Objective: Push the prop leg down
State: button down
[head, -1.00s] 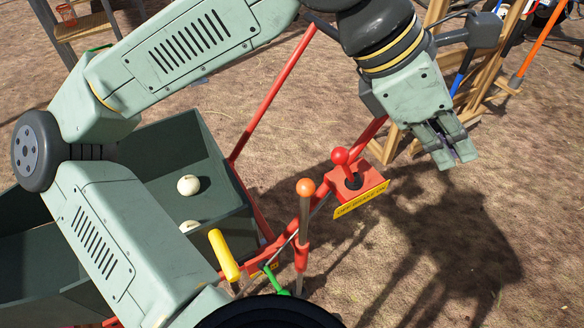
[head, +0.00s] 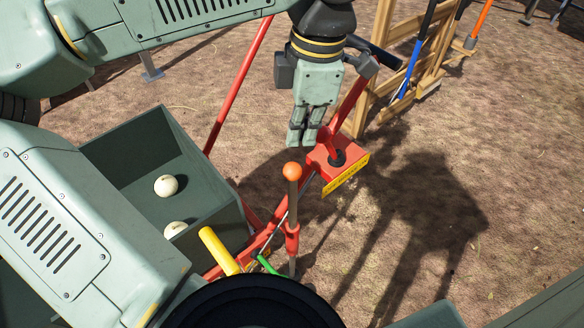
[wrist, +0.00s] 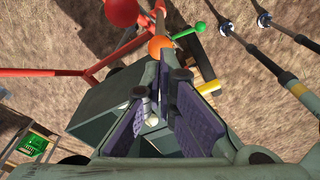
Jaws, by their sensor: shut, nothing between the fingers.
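The prop leg (head: 292,190) appears to be the upright grey rod with an orange ball on top, passing through a red sleeve on the red frame. Its orange ball also shows in the wrist view (wrist: 160,47), just beyond the fingertips. My gripper (head: 305,138) is shut and empty, pointing down. In the head view its fingertips appear just above and slightly right of the orange ball. I cannot tell whether they touch it. The foot of the rod is partly hidden by my own body.
A red bracket with a yellow label (head: 345,178) is right of the rod. A red ball knob (wrist: 121,11) shows in the wrist view. A yellow handle (head: 219,250) and green lever (head: 267,264) are low. A grey bin (head: 150,140) holds pale onions. A wooden rack (head: 400,80) stands behind.

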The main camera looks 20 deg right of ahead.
aim_at(296, 166)
jog(key=shift+a+f+b, duration=0.2)
jog(key=shift+f+b, duration=0.95)
jog(key=shift+f, duration=0.6)
jog(key=shift+a+f+b, duration=0.15)
jog(key=shift+f+b, duration=1)
jog(key=shift+f, duration=0.6)
jog(key=shift+f, duration=0.1)
